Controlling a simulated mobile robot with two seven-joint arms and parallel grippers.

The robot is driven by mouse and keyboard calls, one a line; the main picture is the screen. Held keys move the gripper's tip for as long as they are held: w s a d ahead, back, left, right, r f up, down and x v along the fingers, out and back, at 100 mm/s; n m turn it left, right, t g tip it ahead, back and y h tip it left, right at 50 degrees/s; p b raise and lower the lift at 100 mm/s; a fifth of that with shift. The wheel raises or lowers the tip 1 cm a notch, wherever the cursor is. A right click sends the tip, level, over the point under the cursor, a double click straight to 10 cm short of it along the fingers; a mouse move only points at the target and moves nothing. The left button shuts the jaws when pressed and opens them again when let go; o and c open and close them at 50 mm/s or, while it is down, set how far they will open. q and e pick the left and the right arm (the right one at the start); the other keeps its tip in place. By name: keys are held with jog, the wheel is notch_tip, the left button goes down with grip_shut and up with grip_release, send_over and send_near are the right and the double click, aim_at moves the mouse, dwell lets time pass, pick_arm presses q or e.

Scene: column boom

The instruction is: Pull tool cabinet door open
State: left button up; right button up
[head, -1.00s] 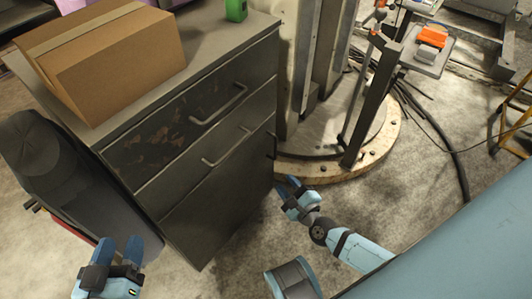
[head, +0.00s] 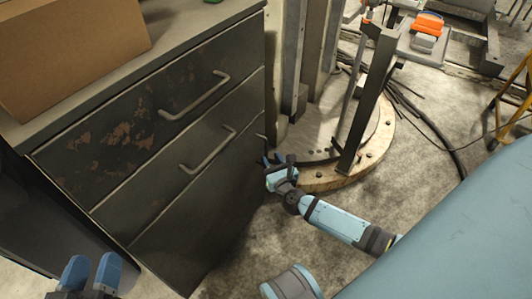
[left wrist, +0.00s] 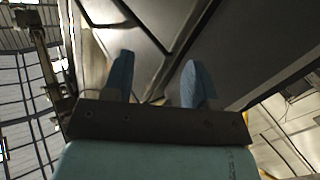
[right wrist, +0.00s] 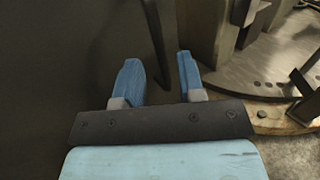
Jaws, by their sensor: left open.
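The dark grey tool cabinet (head: 150,150) fills the left of the head view, two drawers above a plain lower door (head: 215,225), which looks shut. The door's dark upright handle (head: 262,143) is near its right edge; in the right wrist view the handle (right wrist: 157,45) stands ahead, roughly in line with the gap between the fingers. My right gripper (head: 273,160) is open just by the handle; I cannot tell whether they touch. The right wrist view shows its blue fingers (right wrist: 160,80) apart. My left gripper (head: 91,268) is open and empty, low in front of the cabinet.
The drawers have bar handles, upper (head: 197,97) and lower (head: 209,150). A cardboard box (head: 70,45) sits on the cabinet top. Right of the cabinet is a round column base (head: 320,175) with a metal post (head: 367,105). Cables (head: 440,135) lie on the floor beyond.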

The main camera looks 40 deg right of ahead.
aim_at(266, 151)
jog(key=shift+w+d+b, duration=0.2)
jog(key=shift+w+d, duration=0.05)
jog(key=shift+w, duration=0.9)
jog(key=shift+w+d+b, duration=0.15)
jog(key=shift+w+d, duration=0.1)
jog(key=shift+w, duration=0.9)
grip_shut()
